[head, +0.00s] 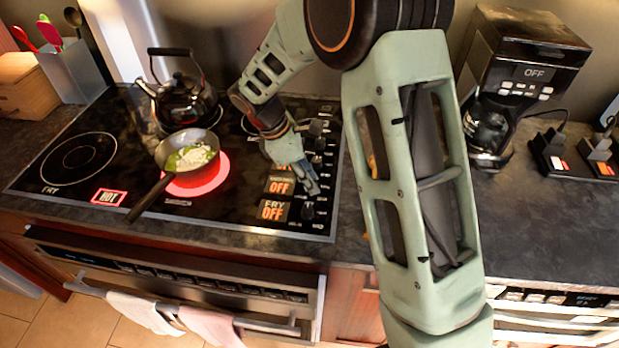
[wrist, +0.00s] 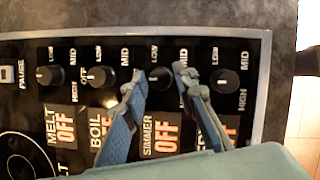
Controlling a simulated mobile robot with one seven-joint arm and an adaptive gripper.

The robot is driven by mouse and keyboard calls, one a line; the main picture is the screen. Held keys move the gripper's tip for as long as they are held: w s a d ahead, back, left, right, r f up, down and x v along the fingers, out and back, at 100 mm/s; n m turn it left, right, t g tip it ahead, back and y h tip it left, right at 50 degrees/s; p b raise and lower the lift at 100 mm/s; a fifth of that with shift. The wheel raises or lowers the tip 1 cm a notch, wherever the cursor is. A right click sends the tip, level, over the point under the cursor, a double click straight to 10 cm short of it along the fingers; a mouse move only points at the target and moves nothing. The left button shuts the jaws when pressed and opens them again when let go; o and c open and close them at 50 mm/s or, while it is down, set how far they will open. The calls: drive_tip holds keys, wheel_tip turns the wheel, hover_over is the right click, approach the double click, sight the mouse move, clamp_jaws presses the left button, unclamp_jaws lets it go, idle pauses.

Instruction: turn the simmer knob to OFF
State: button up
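The simmer knob (wrist: 160,77) is a dark round knob in the cooktop's control row. Its pale pointer mark seems to face left in the wrist view. The simmer display (wrist: 160,135) reads OFF in orange; it also reads OFF in the head view (head: 280,186). My gripper (wrist: 158,75) has its fingers apart, one on each side of the simmer knob. Only slim gaps show, and I cannot tell whether either finger touches it. In the head view my gripper (head: 308,186) is low over the control row and partly hides the knob.
The fry knob (wrist: 220,80) and boil knob (wrist: 98,76) flank it closely; their displays are partly covered by my fingers. A pan (head: 188,152) sits on a glowing red burner, beside a lit HOT sign (head: 108,197). A kettle (head: 180,100) stands behind. A coffee maker (head: 515,75) stands right.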

drive_tip(key=shift+o, duration=0.9)
drive_tip(key=v, duration=1.2)
drive_tip(key=shift+r, duration=0.1)
